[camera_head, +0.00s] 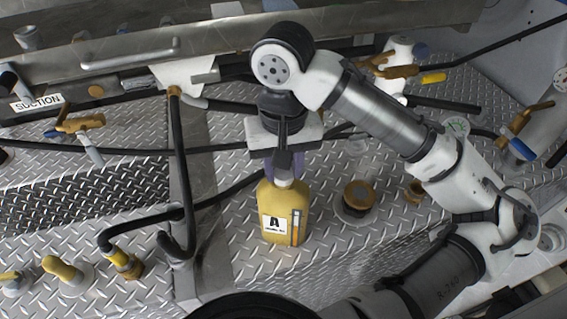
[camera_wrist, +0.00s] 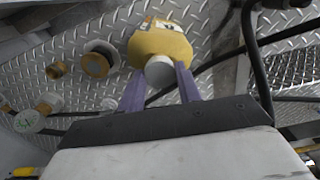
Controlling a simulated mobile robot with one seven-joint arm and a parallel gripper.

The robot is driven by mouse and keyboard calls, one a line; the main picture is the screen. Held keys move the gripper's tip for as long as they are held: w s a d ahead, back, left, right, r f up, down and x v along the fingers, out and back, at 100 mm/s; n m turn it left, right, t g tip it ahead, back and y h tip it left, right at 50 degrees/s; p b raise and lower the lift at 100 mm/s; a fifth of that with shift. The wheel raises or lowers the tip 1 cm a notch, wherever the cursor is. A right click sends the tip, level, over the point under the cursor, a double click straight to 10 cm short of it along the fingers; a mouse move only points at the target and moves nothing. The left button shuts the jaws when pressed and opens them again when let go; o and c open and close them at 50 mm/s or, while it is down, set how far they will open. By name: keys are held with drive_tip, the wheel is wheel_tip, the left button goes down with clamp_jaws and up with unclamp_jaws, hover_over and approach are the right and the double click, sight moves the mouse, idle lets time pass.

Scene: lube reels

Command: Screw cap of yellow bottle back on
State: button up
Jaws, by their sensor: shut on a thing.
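The yellow bottle (camera_head: 285,212) stands upright on the diamond-plate floor, with a label marked "A" on its front. In the wrist view its yellow body (camera_wrist: 160,44) lies beyond the fingertips. A white-grey cap (camera_wrist: 160,71) sits at the bottle's top, between my purple fingers; it also shows in the head view (camera_head: 284,177). My gripper (camera_wrist: 159,84) is shut on the cap from above, one finger on each side. Whether the cap's thread is engaged on the neck cannot be told.
A brass-capped round fitting (camera_head: 359,196) stands right of the bottle. Black hoses run behind and left of it, one ending at a yellow fitting (camera_head: 122,262). A metal rail (camera_head: 130,58) crosses the back. Bare plate (camera_head: 255,265) lies in front.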

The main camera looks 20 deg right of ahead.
drive_tip(key=shift+m, duration=1)
drive_tip(key=o, duration=1.3)
drive_tip(key=shift+o, duration=0.2)
drive_tip(key=shift+r, duration=3)
